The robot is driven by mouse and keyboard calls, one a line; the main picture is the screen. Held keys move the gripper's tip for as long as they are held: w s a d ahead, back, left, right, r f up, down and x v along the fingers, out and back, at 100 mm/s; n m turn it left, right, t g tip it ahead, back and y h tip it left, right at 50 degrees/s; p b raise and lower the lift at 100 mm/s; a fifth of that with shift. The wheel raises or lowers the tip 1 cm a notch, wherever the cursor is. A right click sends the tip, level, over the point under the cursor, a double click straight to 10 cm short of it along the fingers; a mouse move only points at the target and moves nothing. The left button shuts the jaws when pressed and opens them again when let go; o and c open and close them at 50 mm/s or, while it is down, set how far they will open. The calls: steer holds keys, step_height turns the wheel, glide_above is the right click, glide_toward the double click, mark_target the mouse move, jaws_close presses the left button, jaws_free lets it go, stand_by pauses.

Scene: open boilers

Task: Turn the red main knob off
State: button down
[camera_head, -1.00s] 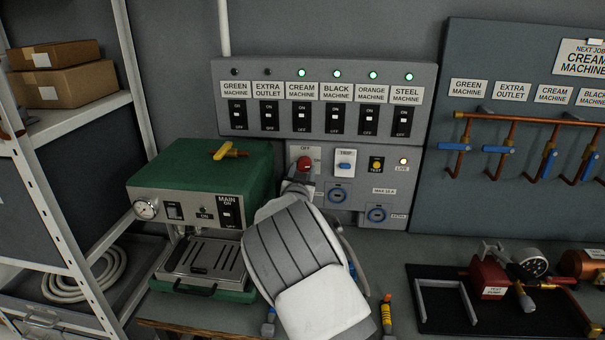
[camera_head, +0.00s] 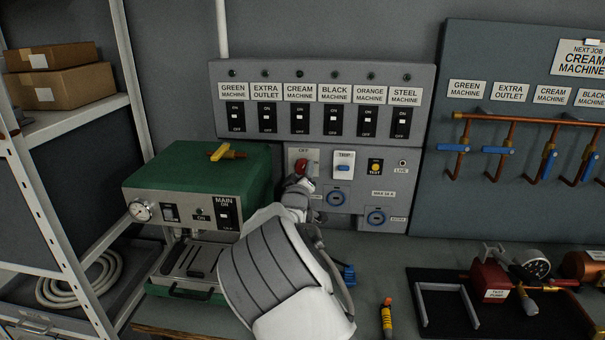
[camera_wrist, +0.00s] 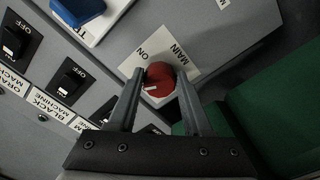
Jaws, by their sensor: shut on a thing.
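The red main knob (camera_head: 301,167) sits on the lower grey panel, left of the TRIP switch (camera_head: 343,166). An OFF label shows just above it in the head view. In the wrist view the red knob (camera_wrist: 158,84) sits on a white plate reading MAIN and ON, and a small white mark shows on its face. My gripper (camera_wrist: 159,76) is shut on it, one finger on each side. In the head view my gripper (camera_head: 297,184) and wrist hide the knob's lower part. The row of lamps (camera_head: 300,74) above the breakers is unlit, and the LIVE lamp (camera_head: 402,163) is dark.
The green machine (camera_head: 205,180) stands close left of my arm. A yellow-and-black tool (camera_head: 386,318) lies on the bench, and a red test pump (camera_head: 490,278) stands further right.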

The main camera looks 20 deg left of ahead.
steer(key=n, duration=0.5)
steer(key=shift+d+r+n, duration=0.1)
steer(key=shift+n, duration=0.2)
stand_by(0.4)
steer(key=shift+c, duration=1.6)
jaws_free()
steer(key=b+v, duration=0.1)
steer(key=v, duration=1.6)
steer(key=shift+s+d, duration=0.15)
